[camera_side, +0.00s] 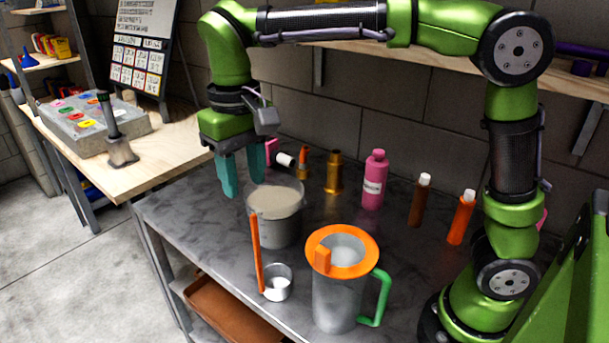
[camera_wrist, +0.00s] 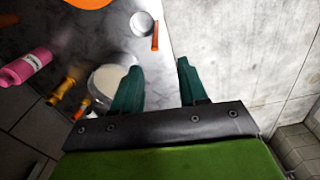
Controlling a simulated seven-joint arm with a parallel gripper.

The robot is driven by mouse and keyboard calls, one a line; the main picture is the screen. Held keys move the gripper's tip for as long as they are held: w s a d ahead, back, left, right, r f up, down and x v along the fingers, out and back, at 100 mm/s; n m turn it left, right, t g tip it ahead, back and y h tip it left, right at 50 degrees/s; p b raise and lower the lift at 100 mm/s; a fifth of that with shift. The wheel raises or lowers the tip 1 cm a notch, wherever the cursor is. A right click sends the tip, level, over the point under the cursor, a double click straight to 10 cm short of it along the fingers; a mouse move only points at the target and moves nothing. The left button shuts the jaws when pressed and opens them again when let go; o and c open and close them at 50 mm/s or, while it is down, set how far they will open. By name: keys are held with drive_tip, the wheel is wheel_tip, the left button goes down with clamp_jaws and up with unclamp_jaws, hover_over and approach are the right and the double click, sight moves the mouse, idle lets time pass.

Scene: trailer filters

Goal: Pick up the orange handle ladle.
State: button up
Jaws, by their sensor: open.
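The ladle has a small metal cup (camera_side: 277,283) and an upright orange handle (camera_side: 256,255). It stands near the table's front left edge, in front of the grey bucket. In the wrist view the ladle's cup (camera_wrist: 141,24) and orange handle (camera_wrist: 155,36) show at the top, ahead of the fingers and apart from them. My gripper (camera_side: 243,185) is open and empty, with its teal fingers pointing down behind and left of the bucket.
The grey bucket (camera_side: 274,226) with tan contents is between my gripper and the ladle. A pitcher (camera_side: 336,300) with an orange lid and green handle stands right of the ladle. A pink bottle (camera_side: 374,180) and several smaller bottles line the back. The table's left strip (camera_side: 190,222) is clear.

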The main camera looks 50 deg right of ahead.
wheel_tip(320, 180, down, 13)
drive_tip(key=shift+s+d, duration=0.15)
drive_tip(key=shift+d, duration=0.25)
clamp_jaws()
